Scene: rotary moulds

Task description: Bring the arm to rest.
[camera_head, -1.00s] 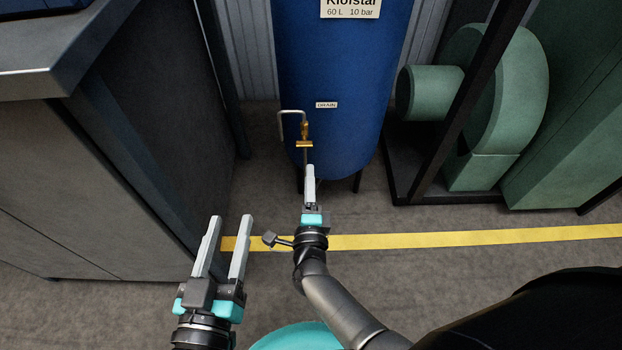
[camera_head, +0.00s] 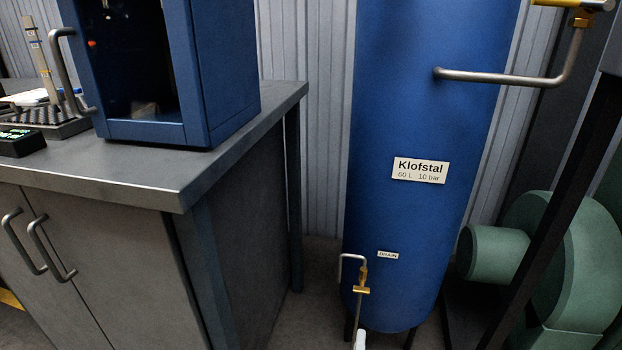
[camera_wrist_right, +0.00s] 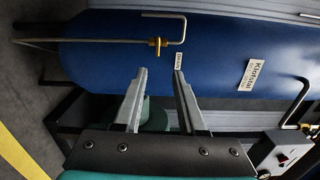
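My right gripper (camera_wrist_right: 160,74) is open in the right wrist view, its two grey fingers apart with nothing held between them. Its fingers point toward the blue tank (camera_wrist_right: 110,50) and its drain pipe with the brass valve (camera_wrist_right: 157,45). In the head view only a pale fingertip of my right gripper (camera_head: 360,340) shows at the bottom edge, below the brass drain valve (camera_head: 362,290). The blue tank (camera_head: 415,220) stands upright, with a name plate and a drain label. I cannot tell the gap between fingers and valve. My left gripper is in neither current view.
A grey workbench (camera_head: 150,185) stands at the left, carrying a blue cabinet (camera_head: 225,75) with an open front. A green blower (camera_head: 560,260) stands behind a dark post at the right. A bent pipe (camera_head: 500,77) juts from the tank. A control box (camera_wrist_right: 285,150) shows at lower right.

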